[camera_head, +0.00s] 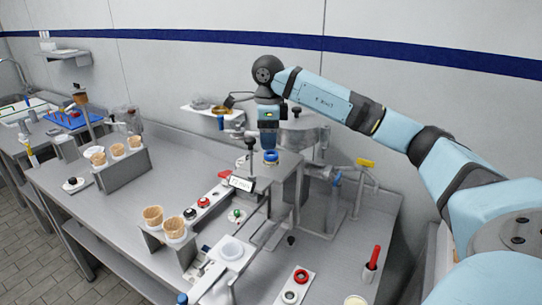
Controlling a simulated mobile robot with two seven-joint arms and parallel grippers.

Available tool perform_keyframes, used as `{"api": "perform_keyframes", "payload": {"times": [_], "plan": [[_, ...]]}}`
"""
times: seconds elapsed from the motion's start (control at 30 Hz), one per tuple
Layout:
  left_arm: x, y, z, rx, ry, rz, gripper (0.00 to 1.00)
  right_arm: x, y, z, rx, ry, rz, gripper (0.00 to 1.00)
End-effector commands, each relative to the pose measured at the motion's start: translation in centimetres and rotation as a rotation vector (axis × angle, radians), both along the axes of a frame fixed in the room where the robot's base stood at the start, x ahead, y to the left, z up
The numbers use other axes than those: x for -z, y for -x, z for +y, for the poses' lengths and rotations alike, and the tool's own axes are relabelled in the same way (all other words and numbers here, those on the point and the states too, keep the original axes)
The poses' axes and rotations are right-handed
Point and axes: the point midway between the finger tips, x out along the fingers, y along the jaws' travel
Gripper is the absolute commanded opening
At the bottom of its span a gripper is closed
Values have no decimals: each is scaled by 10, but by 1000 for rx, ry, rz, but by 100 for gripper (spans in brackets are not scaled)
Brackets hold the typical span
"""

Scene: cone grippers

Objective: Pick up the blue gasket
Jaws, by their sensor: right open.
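A blue ring that looks like the blue gasket (271,159) is on the small raised metal stand in the middle of the bench, with a pale centre. My right gripper (269,146) points down just above it, coming from the right-hand arm. It is open, but its fingertips are small and dark here, and I cannot tell whether they touch the ring. Nothing shows held in it. My left gripper is not in view.
A strip with red and black knobs (204,202) lies left of the stand. Waffle cones (153,215) stand in holders further left. A red ring on a white plate (300,276) and a red-handled tool (374,257) are at front right. Taps (338,178) stand right of the stand.

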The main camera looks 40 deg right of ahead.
Motion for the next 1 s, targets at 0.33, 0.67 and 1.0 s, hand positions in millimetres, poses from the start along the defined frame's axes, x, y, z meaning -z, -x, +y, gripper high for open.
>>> {"api": "perform_keyframes", "payload": {"times": [0.33, 0.67, 1.0], "plan": [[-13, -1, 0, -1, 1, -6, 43, 45, -3, -5, 1, 1, 4, 67], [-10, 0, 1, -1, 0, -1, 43, 48, -3, -5, 1, 1, 1, 54], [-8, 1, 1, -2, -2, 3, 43, 48, -3, -5, 1, 1, 1, 15]]}}
